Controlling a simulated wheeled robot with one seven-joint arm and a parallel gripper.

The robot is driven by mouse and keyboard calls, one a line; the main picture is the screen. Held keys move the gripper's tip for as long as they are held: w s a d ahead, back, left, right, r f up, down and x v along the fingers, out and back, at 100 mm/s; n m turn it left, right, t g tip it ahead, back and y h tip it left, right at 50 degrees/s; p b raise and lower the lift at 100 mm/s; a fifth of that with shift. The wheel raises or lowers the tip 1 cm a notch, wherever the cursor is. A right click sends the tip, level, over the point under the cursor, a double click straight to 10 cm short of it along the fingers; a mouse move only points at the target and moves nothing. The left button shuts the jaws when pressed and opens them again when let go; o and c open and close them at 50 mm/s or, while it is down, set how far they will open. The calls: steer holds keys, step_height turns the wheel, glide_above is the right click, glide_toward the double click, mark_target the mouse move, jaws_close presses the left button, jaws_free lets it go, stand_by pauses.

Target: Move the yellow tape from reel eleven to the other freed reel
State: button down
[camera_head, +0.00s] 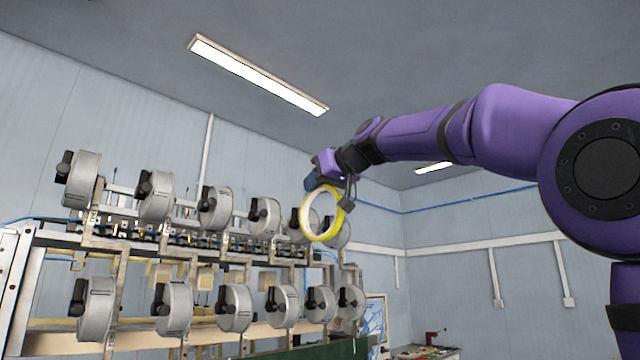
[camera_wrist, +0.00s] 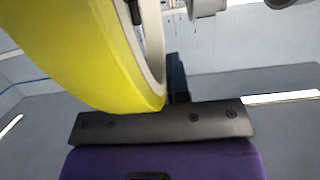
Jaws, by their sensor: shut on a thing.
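The yellow tape (camera_head: 332,227) is a ring with a white inner core, held up in front of the upper row of reels at its right end. My gripper (camera_head: 346,198) is shut on the ring's edge. In the wrist view the yellow tape (camera_wrist: 85,50) fills the upper left, close to the dark gripper body (camera_wrist: 160,122). The rightmost upper reel (camera_head: 343,236) is partly hidden behind the tape. Grey reels with black handles stand in an upper row (camera_head: 214,208) and a lower row (camera_head: 234,308). I cannot tell which reel is eleven.
The metal winder frame (camera_head: 16,270) carries both reel rows and fills the lower left. A bench with small items (camera_head: 425,352) stands at the lower right, near a picture or board (camera_head: 376,318). The space between the winder and the right wall is open.

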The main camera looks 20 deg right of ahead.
steer(key=shift+w+a, duration=0.3)
steer(key=shift+w, duration=0.5)
steer(key=shift+w+a, duration=0.3)
steer(key=shift+w, duration=0.45)
steer(key=shift+w+a, duration=0.3)
steer(key=shift+w, duration=0.5)
steer(key=w+a, duration=0.3)
steer(key=w, duration=0.4)
steer(key=shift+w, duration=0.15)
stand_by(0.6)
steer(key=shift+w+d, duration=0.3)
steer(key=shift+d, duration=0.45)
steer(key=shift+w+d, duration=0.35)
steer(key=shift+d, duration=0.45)
steer(key=shift+w+d, duration=0.3)
steer(key=shift+d, duration=0.45)
stand_by(0.3)
steer(key=c, duration=1.4)
jaws_free()
steer(key=shift+o, duration=0.2)
steer(key=shift+r+v, duration=0.15)
steer(key=shift+v, duration=1.4)
steer(key=shift+r+v, duration=0.1)
steer(key=shift+v, duration=1.45)
